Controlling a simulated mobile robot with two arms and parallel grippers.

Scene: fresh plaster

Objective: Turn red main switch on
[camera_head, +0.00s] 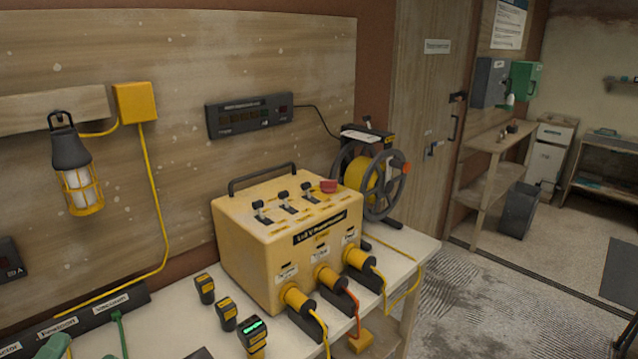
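A red knob-like switch (328,186) sits on the top right of a yellow transformer box (245,240), beside a row of 3 black toggle switches (285,197). Whether the red switch is on or off cannot be told from here. The box has a dark carry handle and stands on a pale workbench (180,325) against a wooden wall. Neither of my grippers is in view.
Yellow plugs (325,278) with cables stick out of the box's front. Small black-and-yellow devices (228,314) stand left of it; one has a lit green display. A cable reel (370,180) stands close behind on the right. A lantern (75,175) hangs left. Floor at right is open.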

